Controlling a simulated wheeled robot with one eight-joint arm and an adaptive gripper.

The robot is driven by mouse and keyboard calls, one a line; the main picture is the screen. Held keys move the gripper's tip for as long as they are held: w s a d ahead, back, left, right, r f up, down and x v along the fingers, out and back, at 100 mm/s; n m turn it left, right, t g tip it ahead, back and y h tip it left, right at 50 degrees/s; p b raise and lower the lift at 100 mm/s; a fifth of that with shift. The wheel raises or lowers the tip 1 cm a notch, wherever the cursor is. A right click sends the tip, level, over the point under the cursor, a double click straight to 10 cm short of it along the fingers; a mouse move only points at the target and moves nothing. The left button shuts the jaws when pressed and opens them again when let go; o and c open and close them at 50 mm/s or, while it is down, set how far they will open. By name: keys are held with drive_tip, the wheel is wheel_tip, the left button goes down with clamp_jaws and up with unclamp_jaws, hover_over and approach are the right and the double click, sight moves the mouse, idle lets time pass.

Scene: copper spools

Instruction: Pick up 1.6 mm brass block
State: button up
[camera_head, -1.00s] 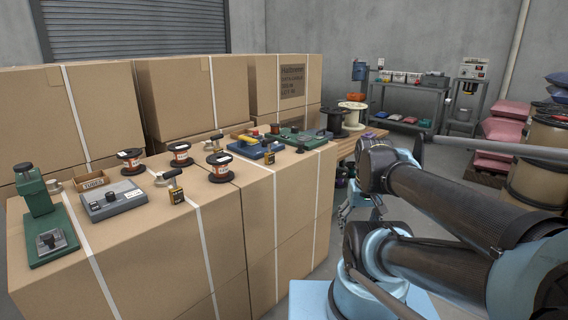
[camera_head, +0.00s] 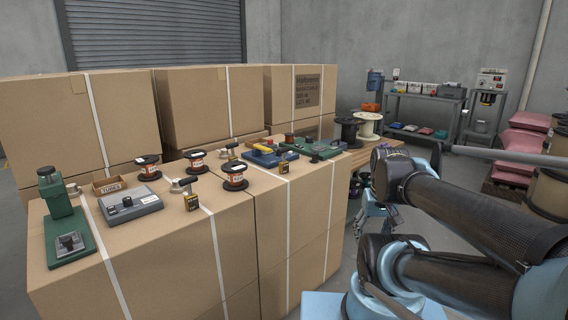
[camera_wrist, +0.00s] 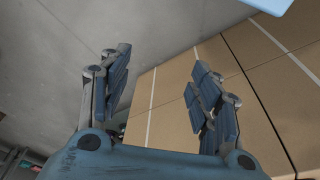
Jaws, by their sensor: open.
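Two small dark blocks with brass-yellow faces stand on the cardboard-box top in the head view: one at the front edge (camera_head: 191,202), the other farther right (camera_head: 283,168). Their labels are too small to read, so I cannot tell which is 1.6 mm. My gripper (camera_wrist: 160,95) is open and empty in the wrist view, its blue fingers wide apart. It faces the side of the strapped boxes and the floor, and no block shows there. In the head view my gripper is partly hidden by my arm, to the right of the boxes and away from both blocks.
Taller cartons (camera_head: 195,105) stand behind.

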drive_tip(key=w+a+r+n, duration=0.2)
drive_tip(key=w+a+r, duration=0.1)
drive_tip(key=w+r, duration=0.5)
wheel_tip(320, 180, up, 16)
drive_tip(key=n+t+y, duration=0.1)
drive_tip(key=n+y, duration=0.2)
drive_tip(key=n, duration=0.4)
hover_over(284, 160)
drive_tip(key=s+d, duration=0.3)
drive_tip(key=x, duration=1.7)
drive_tip(key=shift+w, duration=0.15)
drive_tip(key=c, duration=1.3)
